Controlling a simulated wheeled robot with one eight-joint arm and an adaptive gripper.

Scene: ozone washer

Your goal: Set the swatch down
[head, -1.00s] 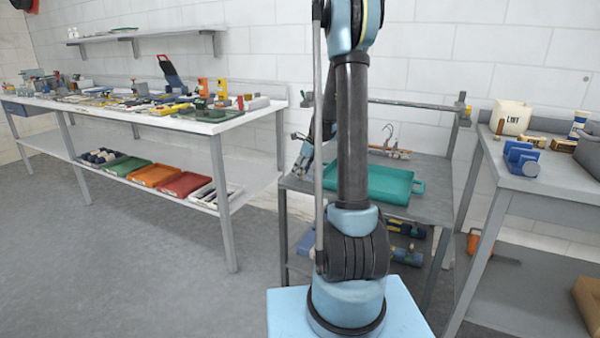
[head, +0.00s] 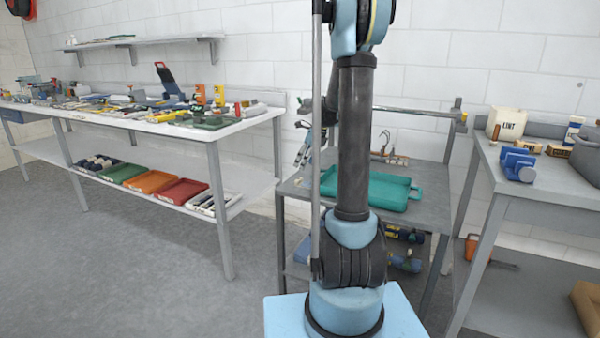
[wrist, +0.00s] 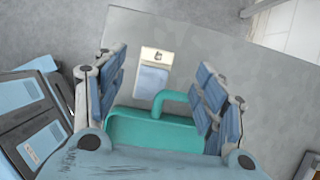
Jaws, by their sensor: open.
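A small flat card with a cream top and a pale blue lower part, which looks like the swatch (wrist: 153,78), lies on the grey surface in the wrist view. In the head view my gripper (head: 304,150) is over the left side of the grey cart, partly hidden by my arm. I cannot make out the card clearly there.
The teal tray (head: 385,190) sits on the grey cart (head: 425,218), with a rail and clips behind it. A crowded long bench (head: 258,112) stands left.

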